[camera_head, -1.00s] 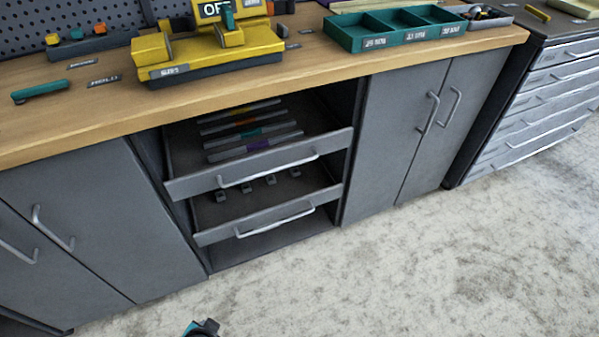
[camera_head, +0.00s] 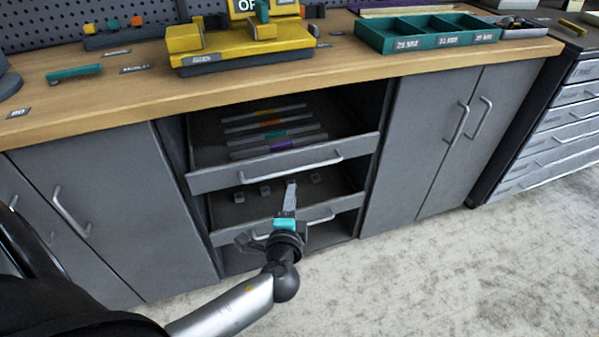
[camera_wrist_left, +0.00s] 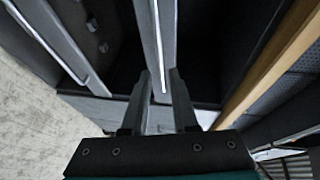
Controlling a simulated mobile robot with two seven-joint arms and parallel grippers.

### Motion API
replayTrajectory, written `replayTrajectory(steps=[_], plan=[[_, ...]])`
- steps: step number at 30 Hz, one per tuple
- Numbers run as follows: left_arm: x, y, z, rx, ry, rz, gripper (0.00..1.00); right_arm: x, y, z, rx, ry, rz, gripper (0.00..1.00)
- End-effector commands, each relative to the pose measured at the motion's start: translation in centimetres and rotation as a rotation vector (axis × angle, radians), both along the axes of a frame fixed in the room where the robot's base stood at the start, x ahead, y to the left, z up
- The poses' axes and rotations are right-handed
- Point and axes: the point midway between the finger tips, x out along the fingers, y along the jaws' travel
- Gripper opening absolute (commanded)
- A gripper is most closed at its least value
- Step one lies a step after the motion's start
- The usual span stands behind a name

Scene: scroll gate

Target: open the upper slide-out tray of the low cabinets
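The upper slide-out tray (camera_head: 215,180) has a grey front panel with a silver bar handle (camera_head: 325,161). Bars with coloured bands lie inside it. The lower tray (camera_head: 352,203) sits below and has its own handle (camera_head: 320,219). Contact with the handle cannot be told. My right gripper is not in view.
Closed cabinet doors (camera_head: 420,145) flank the tray bay on both sides. The wooden worktop (camera_head: 130,100) overhangs above, holding a yellow device (camera_head: 240,45) and a teal divided bin (camera_head: 425,30). The floor (camera_head: 450,270) in front is clear.

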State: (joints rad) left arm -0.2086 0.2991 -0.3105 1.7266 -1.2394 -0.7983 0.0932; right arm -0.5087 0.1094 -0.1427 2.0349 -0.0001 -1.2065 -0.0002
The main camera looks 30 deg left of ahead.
Motion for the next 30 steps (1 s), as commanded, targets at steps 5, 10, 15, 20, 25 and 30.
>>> replayTrajectory(steps=[5,10,15,20,25,30], plan=[[3.3,1.6,-0.8,0.001,-0.003,0.000,0.27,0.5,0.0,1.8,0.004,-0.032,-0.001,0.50],[5.8,3.0,-1.4,0.002,0.000,0.002,0.27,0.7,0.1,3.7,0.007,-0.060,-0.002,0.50],[7.9,4.0,-1.8,0.000,0.000,0.002,0.27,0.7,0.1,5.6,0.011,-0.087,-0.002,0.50],[9.4,4.8,-2.1,0.000,0.001,0.001,0.27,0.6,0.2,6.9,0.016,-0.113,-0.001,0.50],[10.2,5.2,-2.2,0.000,0.001,0.001,0.27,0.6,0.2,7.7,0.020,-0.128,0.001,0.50],[10.4,5.3,-2.2,-0.001,0.002,0.001,0.27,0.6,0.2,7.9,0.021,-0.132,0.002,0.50]])
